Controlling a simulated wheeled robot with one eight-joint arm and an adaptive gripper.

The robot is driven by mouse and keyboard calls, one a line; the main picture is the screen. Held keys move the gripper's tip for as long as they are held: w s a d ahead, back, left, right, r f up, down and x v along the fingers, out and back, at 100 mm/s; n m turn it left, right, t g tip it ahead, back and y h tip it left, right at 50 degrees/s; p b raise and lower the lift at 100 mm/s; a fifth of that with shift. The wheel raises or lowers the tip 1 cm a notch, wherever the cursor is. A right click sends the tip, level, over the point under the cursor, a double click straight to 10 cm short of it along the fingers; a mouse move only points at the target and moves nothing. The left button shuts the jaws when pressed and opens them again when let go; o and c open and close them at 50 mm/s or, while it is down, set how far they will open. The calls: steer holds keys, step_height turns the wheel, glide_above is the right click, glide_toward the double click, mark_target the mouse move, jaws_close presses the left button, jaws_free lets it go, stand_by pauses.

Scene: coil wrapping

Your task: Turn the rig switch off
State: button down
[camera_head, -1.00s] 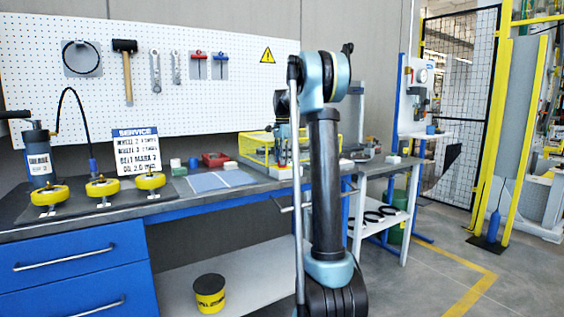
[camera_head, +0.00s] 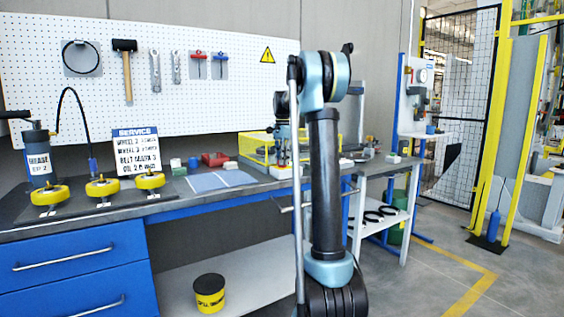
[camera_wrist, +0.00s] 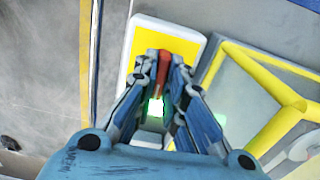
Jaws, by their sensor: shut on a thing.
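In the wrist view the rig switch shows as a red lever (camera_wrist: 164,66) on a yellow plate with a white surround (camera_wrist: 176,34). My gripper (camera_wrist: 163,72) is closed around the red lever, one finger on each side. A green light (camera_wrist: 155,107) glows just below the fingers. The lower part of the switch is hidden by my fingers and wrist.
A yellow bar frame (camera_wrist: 262,75) runs close to the right of the switch in the wrist view. On the bench (camera_head: 120,222), a service sign (camera_head: 136,152), several yellow wheels and a grease pump (camera_head: 38,155) stand to the left. Open floor lies to the right.

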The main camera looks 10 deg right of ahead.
steer(key=n, duration=0.4)
steer(key=shift+w+n, duration=0.1)
steer(key=shift+n, duration=0.2)
steer(key=n, duration=0.9)
steer(key=shift+n, duration=1.9)
steer(key=c, duration=1.7)
jaws_free()
steer(key=shift+o, duration=0.2)
